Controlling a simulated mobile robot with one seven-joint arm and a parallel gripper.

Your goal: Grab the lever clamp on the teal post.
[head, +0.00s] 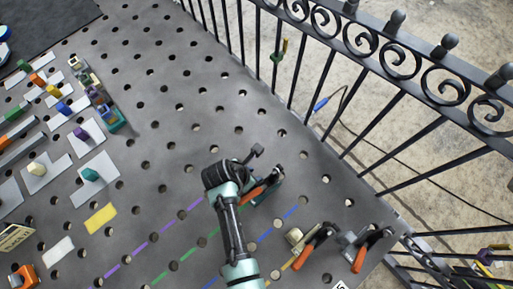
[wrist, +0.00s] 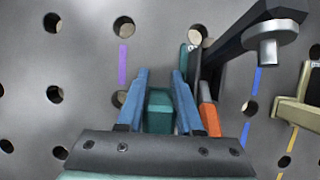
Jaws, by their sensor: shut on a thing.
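The lever clamp with a black arm and orange handle (head: 262,188) is at the middle of the perforated table in the head view, beside my gripper (head: 228,175). In the wrist view, my gripper's blue fingers (wrist: 159,82) stand on either side of a teal post (wrist: 160,108) and are shut on it. The clamp's black arm (wrist: 235,38) and orange handle (wrist: 208,115) lie just right of the fingers. A silver tip (wrist: 268,48) hangs from the arm's end. My gripper hides part of the clamp in the head view.
Two more orange-handled clamps, one with a beige post (head: 295,237) and one grey (head: 350,240), stand to the right. Coloured blocks and plates (head: 88,175) fill the left side. A black scroll railing (head: 350,60) borders the table. The table's upper middle is clear.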

